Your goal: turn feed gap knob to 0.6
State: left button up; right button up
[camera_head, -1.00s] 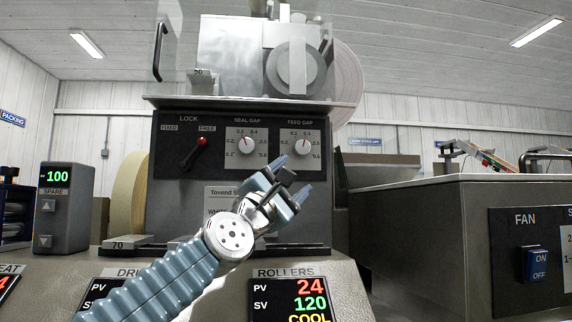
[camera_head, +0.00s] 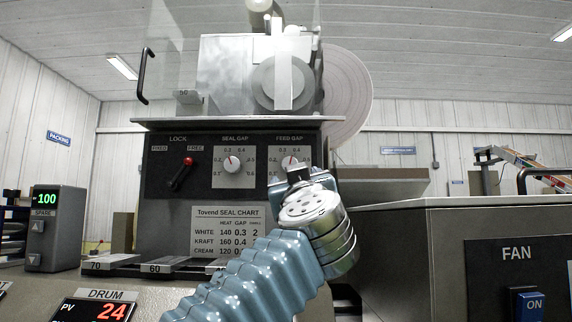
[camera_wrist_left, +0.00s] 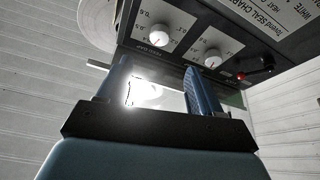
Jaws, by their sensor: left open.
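The feed gap knob (camera_head: 289,162) is a white dial on the dark panel of the machine, with a red pointer mark towards the top of its scale, roughly between 0.3 and 0.4. My left gripper (camera_head: 297,172) is just in front of and below it, hiding the dial's lower part. In the left wrist view the feed gap knob (camera_wrist_left: 161,36) lies beyond the fingertips, apart from them. There my left gripper (camera_wrist_left: 155,78) is open with nothing between its fingers. My right gripper is in no view.
The seal gap knob (camera_head: 231,165) sits left of the feed gap dial, with the red-tipped lock lever (camera_head: 188,161) further left. A shelf edge (camera_head: 230,123) juts out above the panel. A seal chart (camera_head: 229,230) is below. The fan cabinet (camera_head: 450,220) stands at right.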

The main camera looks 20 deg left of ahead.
aim_at(290, 163)
pick_arm(q)
jog(key=p+x, duration=0.7)
jog(key=x, duration=0.4)
jog(key=shift+r, duration=0.15)
jog(key=shift+w+a+p, duration=0.2)
jog(key=shift+w+p, duration=0.25)
jog(key=shift+w, duration=0.15)
jog(key=c, duration=1.1)
jog(key=shift+o, duration=0.2)
